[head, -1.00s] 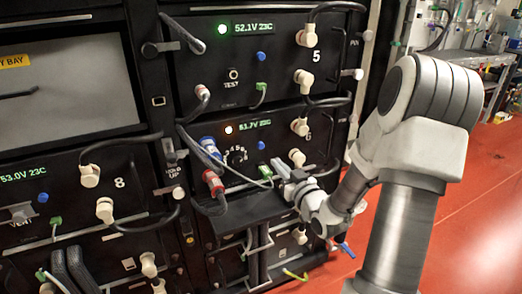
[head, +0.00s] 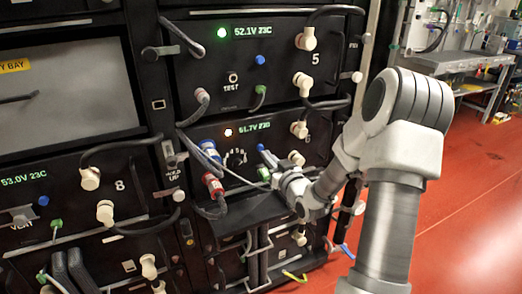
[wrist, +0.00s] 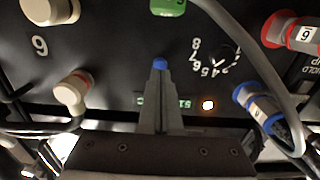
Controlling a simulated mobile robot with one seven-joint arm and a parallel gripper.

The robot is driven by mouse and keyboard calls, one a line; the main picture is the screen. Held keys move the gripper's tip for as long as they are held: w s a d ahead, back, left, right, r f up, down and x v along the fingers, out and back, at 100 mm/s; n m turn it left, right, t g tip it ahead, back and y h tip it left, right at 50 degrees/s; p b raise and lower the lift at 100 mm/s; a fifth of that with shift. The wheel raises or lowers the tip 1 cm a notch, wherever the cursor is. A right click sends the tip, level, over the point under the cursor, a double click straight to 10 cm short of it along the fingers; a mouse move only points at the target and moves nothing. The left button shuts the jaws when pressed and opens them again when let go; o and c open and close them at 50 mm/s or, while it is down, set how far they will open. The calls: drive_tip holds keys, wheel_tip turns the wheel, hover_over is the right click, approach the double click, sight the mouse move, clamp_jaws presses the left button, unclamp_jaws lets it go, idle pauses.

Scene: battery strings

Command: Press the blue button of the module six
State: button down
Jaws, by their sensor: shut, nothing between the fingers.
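Module six (head: 215,135) is the black panel below module 5, with a green display and a lit orange-white lamp (head: 228,132). Its blue button (head: 261,147) shows just above my gripper's tips in the head view.
A rotary dial (wrist: 222,56) sits beside the button. White plugs (wrist: 72,92), a green plug (wrist: 167,6), a blue plug (wrist: 258,102) and a red plug (wrist: 290,32) surround it, and a grey cable crosses the panel. Module 5 (head: 280,85) is above; open red floor lies at right.

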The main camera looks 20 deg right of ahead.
drive_tip(key=shift+w+b, duration=0.4)
drive_tip(key=shift+w, duration=0.9)
drive_tip(key=s, duration=0.8)
drive_tip(key=shift+b, duration=0.4)
idle(0.5)
